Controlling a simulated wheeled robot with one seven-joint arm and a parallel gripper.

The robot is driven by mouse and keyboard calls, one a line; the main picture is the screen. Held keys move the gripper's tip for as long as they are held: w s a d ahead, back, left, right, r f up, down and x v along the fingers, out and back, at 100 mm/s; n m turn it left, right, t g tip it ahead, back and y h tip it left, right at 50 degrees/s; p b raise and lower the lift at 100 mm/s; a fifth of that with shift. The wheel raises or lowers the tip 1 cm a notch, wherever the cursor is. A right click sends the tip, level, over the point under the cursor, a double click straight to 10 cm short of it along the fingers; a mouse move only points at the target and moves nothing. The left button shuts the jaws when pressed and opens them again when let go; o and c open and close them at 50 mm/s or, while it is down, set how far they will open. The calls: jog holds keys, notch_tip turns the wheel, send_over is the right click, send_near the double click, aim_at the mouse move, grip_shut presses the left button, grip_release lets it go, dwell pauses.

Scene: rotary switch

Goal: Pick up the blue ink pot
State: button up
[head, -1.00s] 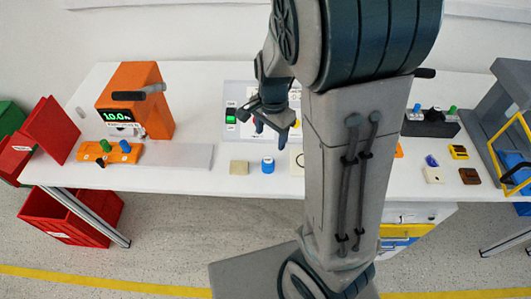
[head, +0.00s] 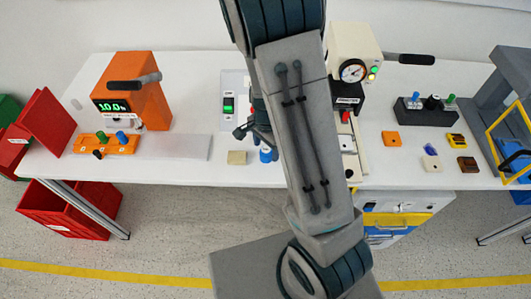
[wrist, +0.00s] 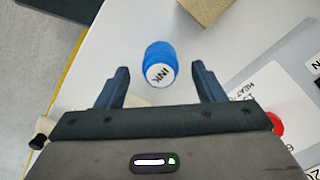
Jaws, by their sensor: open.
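The blue ink pot (wrist: 160,62) stands on the white table, its white label reading INK facing my wrist camera. In the wrist view it sits between and slightly beyond the tips of my open gripper (wrist: 160,75), with a gap on both sides. In the head view the ink pot (head: 266,155) is near the table's front edge, partly hidden by my arm. My gripper (head: 258,138) is just above and behind it there, mostly hidden by my arm.
A beige block (head: 237,158) lies just left of the pot, and also shows in the wrist view (wrist: 207,8). An orange machine (head: 140,90) stands at left, a gauge device (head: 355,60) at right. The table's front edge (head: 190,184) is close.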

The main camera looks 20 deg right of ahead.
jog(key=shift+f, duration=1.35)
jog(key=c, duration=1.1)
jog(key=shift+r, duration=0.15)
